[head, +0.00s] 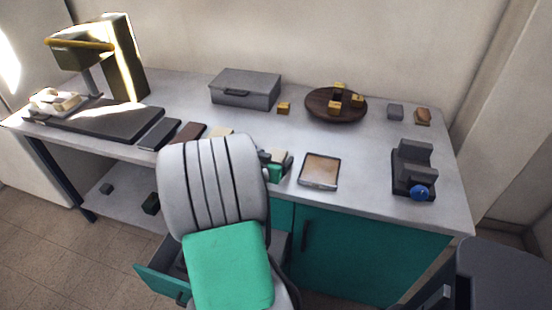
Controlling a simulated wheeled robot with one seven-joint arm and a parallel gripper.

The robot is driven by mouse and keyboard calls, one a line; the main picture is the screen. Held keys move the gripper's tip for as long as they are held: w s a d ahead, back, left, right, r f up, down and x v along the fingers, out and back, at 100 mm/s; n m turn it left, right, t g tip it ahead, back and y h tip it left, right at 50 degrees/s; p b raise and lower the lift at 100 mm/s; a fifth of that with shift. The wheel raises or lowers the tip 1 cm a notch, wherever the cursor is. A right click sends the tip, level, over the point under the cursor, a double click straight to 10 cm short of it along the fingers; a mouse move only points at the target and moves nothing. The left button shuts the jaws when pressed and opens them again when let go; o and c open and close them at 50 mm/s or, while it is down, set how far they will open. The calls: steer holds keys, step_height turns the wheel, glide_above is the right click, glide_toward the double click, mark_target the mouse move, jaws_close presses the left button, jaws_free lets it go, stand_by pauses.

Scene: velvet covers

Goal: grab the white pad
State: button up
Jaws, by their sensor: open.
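A pale, off-white pad (221,132) lies on the grey desk, just right of a brown pad (188,133). Its near part is hidden behind my grey and teal arm. My gripper (276,161) shows just right of the arm, low over the desk's front part, with dark fingers apart. A second small pale piece (279,155) shows between or just behind the fingers. I cannot tell whether they touch it.
A tablet-like framed tile (320,171) lies right of the gripper. A grey box (245,90) and a round brown tray (322,112) with yellow blocks stand behind. A black holder with a blue knob (420,192) is at the right. The desk between box and gripper is mostly clear.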

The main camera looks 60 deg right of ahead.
steer(key=shift+d+f, duration=0.1)
steer(key=shift+d, duration=0.1)
steer(key=shift+c, duration=0.2)
steer(key=c, duration=1.4)
